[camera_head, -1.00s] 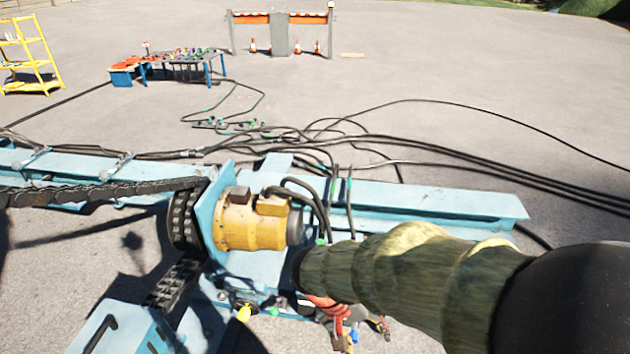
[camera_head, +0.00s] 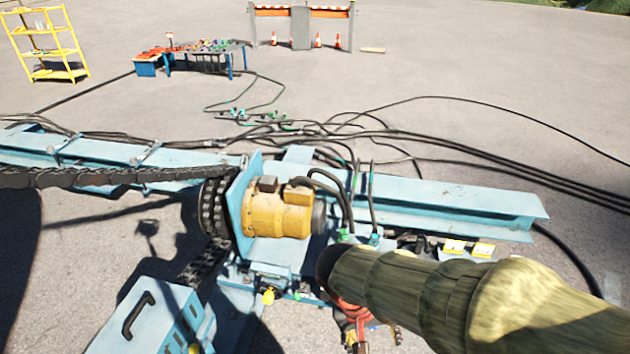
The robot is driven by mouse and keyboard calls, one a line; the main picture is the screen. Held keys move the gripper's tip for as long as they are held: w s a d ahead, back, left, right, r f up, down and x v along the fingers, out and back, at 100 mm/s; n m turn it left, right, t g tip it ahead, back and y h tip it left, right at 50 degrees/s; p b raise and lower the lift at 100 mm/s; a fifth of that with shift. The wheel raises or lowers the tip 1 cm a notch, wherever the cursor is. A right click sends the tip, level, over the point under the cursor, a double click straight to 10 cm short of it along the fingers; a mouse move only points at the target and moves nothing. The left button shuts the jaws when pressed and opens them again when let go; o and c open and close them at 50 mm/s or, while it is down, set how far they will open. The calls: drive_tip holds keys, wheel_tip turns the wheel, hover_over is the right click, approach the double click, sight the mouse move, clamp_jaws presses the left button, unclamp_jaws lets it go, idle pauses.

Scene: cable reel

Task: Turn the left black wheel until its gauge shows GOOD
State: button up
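No black wheel with a gauge can be made out. Two small yellow-and-white labelled items (camera_head: 468,248) sit on the frame right of the arm's end, too small to read.
A yellow motor (camera_head: 277,208) with a chain drive (camera_head: 213,207) stands left of my arm. A blue box with a handle (camera_head: 150,320) is at lower left. Black cables (camera_head: 480,155) cross the ground behind. A tool table (camera_head: 190,58) and yellow shelf (camera_head: 45,45) stand far back.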

drive_tip(key=s+d+r+t+y, duration=0.1)
drive_tip(key=d+r+t, duration=0.1)
drive_tip(key=r, duration=0.5)
drive_tip(key=s+d+r+t+y, duration=0.2)
drive_tip(key=d+r+t, duration=0.1)
drive_tip(key=r, duration=0.4)
drive_tip(key=shift+s+d+r+t+y, duration=0.2)
drive_tip(key=shift+s+d+t+y, duration=0.1)
drive_tip(key=shift+d, duration=0.45)
